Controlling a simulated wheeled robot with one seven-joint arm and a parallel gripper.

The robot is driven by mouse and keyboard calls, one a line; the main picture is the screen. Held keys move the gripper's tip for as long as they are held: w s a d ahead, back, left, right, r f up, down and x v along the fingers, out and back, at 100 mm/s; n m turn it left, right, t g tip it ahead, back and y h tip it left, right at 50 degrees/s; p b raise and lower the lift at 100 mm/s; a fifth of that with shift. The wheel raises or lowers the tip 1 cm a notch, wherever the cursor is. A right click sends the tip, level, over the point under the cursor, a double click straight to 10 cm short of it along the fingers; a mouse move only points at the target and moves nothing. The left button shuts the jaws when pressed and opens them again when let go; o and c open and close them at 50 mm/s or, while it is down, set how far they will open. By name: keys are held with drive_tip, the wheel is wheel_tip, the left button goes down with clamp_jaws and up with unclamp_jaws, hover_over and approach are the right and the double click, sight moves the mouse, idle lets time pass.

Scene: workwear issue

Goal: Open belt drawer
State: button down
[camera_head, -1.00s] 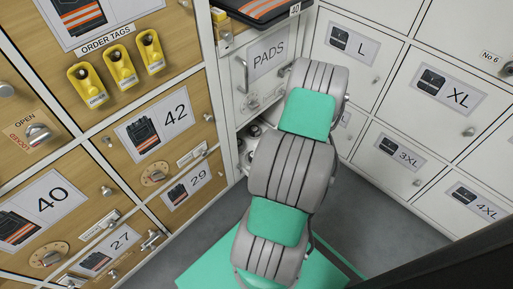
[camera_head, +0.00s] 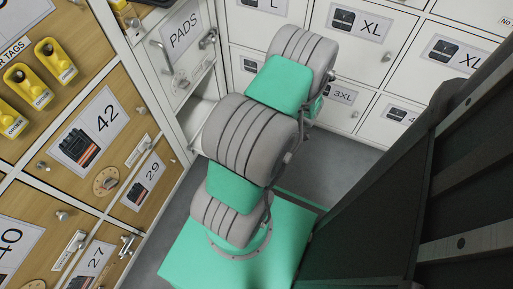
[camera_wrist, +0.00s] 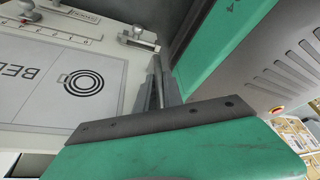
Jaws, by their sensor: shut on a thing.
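The belt drawer front (camera_wrist: 60,75) fills the left of the wrist view. It is a pale panel with a label reading "BE…" and a coiled-belt picture. My gripper (camera_wrist: 160,85) is at the right edge of this front, its narrow grey fingers shut on what looks like the drawer's handle. The handle is mostly hidden between the fingers. In the head view my arm covers the gripper and the belt drawer, so how far the drawer stands out cannot be told.
The PADS drawer (camera_head: 184,38) with its bar handles is left of my arm, above a pale open space (camera_head: 203,112). Wooden lockers line the left; white lockers (camera_head: 356,22) stand behind. A dark panel (camera_head: 400,190) is close on the right. Grey floor (camera_head: 330,165) shows between.

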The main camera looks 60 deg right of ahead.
drive_tip(key=shift+s, duration=0.3)
drive_tip(key=c, duration=1.5)
unclamp_jaws()
drive_tip(key=p+v, duration=0.2)
drive_tip(key=v, duration=0.5)
drive_tip(key=shift+r+p, duration=0.35)
drive_tip(key=shift+r, duration=0.05)
drive_tip(key=shift+s, duration=0.1)
